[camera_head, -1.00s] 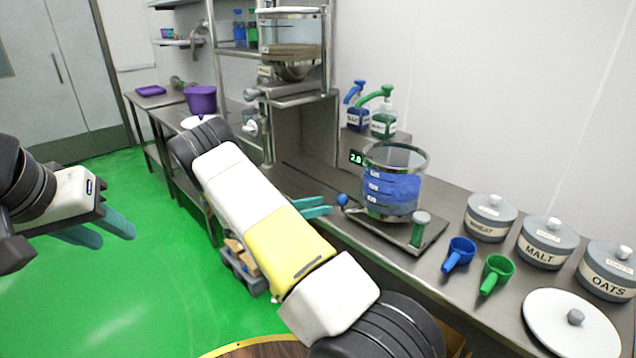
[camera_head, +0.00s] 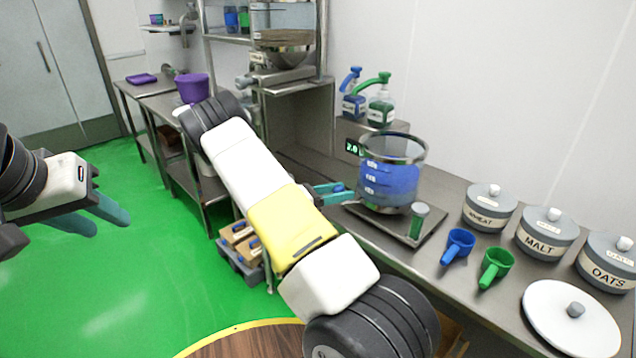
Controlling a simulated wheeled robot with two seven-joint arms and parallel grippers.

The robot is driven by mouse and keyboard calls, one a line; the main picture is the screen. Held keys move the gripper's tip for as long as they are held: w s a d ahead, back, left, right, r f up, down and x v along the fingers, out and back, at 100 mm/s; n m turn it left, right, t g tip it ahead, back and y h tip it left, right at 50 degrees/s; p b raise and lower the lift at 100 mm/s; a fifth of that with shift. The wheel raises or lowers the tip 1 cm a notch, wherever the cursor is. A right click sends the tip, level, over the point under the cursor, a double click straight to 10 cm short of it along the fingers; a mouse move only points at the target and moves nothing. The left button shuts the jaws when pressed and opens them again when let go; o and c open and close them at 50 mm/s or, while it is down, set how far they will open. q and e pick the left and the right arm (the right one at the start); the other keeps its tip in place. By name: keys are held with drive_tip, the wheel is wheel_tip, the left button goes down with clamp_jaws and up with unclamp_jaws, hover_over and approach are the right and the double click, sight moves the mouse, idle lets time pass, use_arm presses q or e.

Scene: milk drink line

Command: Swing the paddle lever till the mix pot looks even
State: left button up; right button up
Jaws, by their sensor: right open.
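The mix pot (camera_head: 391,185) is a clear vessel with a metal rim and blue contents, standing on a metal plate (camera_head: 436,236) on the counter. White marks show on its side; I cannot tell how even the contents are. A small blue knob (camera_head: 338,187), which looks like the paddle lever's end, is at the pot's left. My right gripper (camera_head: 335,193) has its teal fingers around or right beside this knob; it is open, and my forearm and wrist hide part of the area. My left gripper (camera_head: 95,216) is open and empty over the floor at the left.
A display (camera_head: 352,147) reads about 2.0 behind the pot.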

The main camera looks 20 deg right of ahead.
clamp_jaws()
idle(1.4)
